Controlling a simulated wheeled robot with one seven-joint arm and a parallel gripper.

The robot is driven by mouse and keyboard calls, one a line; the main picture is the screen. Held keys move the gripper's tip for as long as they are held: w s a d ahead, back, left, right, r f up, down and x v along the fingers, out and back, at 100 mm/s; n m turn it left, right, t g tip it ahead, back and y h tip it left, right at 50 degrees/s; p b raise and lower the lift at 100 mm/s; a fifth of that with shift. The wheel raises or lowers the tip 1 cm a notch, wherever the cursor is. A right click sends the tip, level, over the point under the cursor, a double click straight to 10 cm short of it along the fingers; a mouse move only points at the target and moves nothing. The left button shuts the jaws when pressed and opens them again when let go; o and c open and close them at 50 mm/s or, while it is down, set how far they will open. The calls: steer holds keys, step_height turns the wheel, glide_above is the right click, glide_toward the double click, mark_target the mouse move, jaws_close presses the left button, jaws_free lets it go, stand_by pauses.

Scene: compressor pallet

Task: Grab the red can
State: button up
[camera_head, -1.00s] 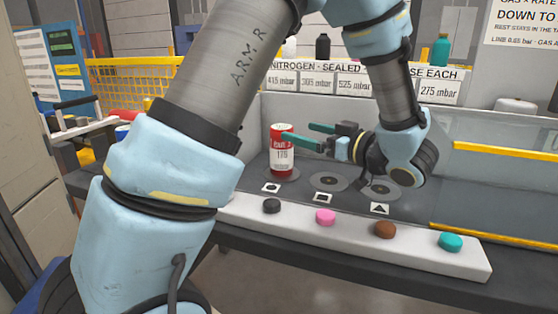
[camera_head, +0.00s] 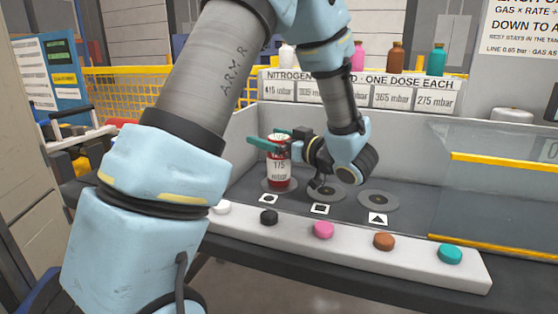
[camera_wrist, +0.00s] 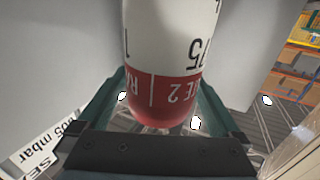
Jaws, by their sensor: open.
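The red can (camera_head: 279,172), with a white label reading 175, stands upright on a round grey pad at the left of the bench. My gripper (camera_head: 270,144) is open, with its teal fingers level with the can's upper part. In the wrist view the can (camera_wrist: 168,60) fills the middle, between the two fingers of my gripper (camera_wrist: 158,108). One finger shows on each side of it. I cannot tell whether either finger touches the can.
Two more round pads, one of them a bare pad (camera_head: 378,200), lie to the right. A white strip with coloured buttons (camera_head: 323,230) runs along the front. Behind are a label board (camera_head: 340,90) and several bottles. A clear panel (camera_head: 500,190) stands at right.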

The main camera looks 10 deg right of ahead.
steer(key=shift+c, duration=0.2)
jaws_close()
stand_by(0.6)
